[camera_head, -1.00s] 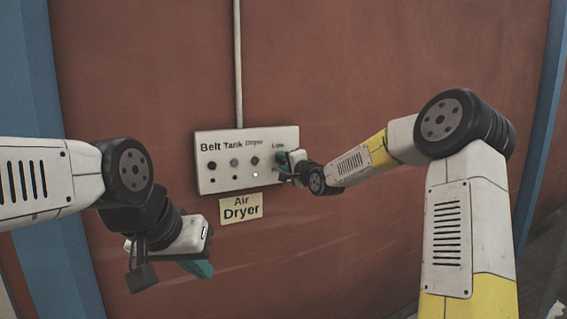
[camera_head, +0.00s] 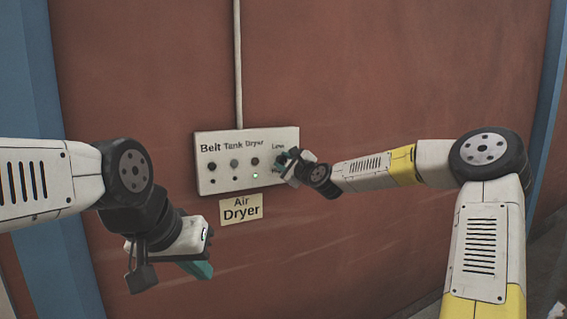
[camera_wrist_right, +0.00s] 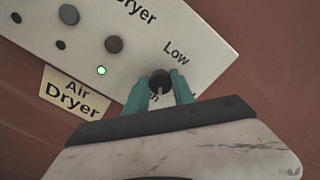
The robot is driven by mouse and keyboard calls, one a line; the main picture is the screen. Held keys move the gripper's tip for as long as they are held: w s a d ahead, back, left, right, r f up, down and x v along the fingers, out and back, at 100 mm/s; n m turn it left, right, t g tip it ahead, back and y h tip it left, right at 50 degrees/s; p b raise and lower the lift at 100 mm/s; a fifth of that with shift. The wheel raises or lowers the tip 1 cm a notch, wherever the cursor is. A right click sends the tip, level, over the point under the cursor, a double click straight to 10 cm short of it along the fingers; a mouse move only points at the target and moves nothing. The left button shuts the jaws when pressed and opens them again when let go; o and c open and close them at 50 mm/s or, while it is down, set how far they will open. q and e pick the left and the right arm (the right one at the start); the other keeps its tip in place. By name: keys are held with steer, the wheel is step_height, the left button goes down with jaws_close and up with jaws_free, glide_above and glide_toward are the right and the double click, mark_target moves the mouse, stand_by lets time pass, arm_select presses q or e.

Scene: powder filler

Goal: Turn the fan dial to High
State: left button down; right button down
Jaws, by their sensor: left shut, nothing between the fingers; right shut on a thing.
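The fan dial (camera_wrist_right: 160,82) is a dark round knob with a light pointer line, at the right end of the white control panel (camera_head: 205,184). In the right wrist view the word "Low" stands above it, and the lettering below it is mostly hidden by my fingers. My right gripper (camera_wrist_right: 160,88) has its two teal fingers on either side of the dial, shut on it. In the head view my right gripper (camera_head: 281,164) covers the dial. My left gripper (camera_head: 205,270) is shut and empty, hanging at the lower left away from the panel.
The panel also holds the Belt, Tank and Dryer knobs (camera_head: 255,161) with small lights below; the one under Dryer glows green (camera_wrist_right: 101,70). An "Air Dryer" sign (camera_head: 241,208) hangs beneath. A conduit (camera_head: 238,65) runs up the red wall. The wall around is clear.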

steer(key=m, duration=0.6)
steer(key=shift+d+m, duration=0.1)
steer(key=shift+m, duration=0.2)
stand_by(0.4)
steer(key=c, duration=1.1)
jaws_free()
steer(key=shift+o, duration=0.2)
steer(key=v, duration=0.7)
steer(key=shift+s+d, duration=0.15)
steer(key=shift+s, duration=0.2)
